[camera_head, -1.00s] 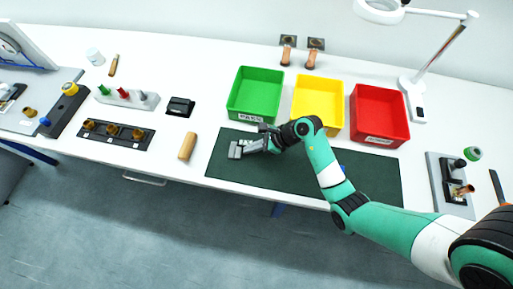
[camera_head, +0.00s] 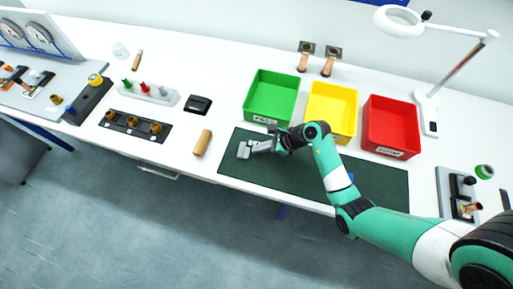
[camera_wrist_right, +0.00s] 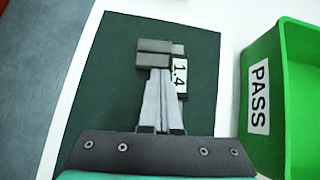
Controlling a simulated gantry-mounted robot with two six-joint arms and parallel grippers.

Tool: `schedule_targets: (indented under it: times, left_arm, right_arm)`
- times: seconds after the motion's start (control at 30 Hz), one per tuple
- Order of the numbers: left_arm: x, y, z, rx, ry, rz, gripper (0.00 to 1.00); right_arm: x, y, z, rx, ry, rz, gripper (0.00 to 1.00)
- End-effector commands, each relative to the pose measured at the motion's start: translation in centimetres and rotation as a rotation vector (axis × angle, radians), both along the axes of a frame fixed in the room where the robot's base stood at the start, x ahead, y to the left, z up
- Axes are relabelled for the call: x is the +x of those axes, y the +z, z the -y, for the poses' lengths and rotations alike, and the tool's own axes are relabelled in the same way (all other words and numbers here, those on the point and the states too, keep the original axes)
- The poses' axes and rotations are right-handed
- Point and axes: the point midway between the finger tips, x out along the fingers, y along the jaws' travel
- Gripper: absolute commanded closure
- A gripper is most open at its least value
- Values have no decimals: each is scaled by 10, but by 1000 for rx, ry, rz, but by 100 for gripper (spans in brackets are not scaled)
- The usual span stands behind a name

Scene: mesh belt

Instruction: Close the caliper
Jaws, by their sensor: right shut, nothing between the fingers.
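The caliper (camera_wrist_right: 181,74) lies on the dark green mat (camera_head: 305,180); its label reads 1.4, and its grey blocky jaws (camera_wrist_right: 153,60) sit together at its left, with no clear gap visible. The grey jaws also show in the head view (camera_head: 243,151), near the mat's left end. My right gripper (camera_wrist_right: 163,80) is shut and empty, its pale fingers side by side with their tips right at the blocks and beside the label. Whether they touch is unclear. In the head view my right gripper (camera_head: 264,146) reaches left over the mat and hides part of the caliper. My left gripper is not in view.
Green (camera_head: 271,98), yellow (camera_head: 331,110) and red (camera_head: 391,126) bins stand behind the mat. A wooden handle (camera_head: 202,143) lies left of the mat. A magnifier lamp (camera_head: 428,110) stands at the right. A small blue thing shows partly behind my right arm.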

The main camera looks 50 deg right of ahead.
Motion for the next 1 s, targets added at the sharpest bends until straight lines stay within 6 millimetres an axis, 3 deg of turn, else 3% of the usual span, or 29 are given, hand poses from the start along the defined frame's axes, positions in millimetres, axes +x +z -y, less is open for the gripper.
schedule_targets:
  times: [0.43,0.6,1.0]
  left_arm:
    - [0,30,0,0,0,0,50]
    - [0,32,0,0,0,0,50]
    - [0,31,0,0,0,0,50]
  right_arm:
    - [-58,70,32,-2,-3,3,100]
    - [-68,78,36,0,0,0,100]
    - [-68,78,35,0,4,0,100]
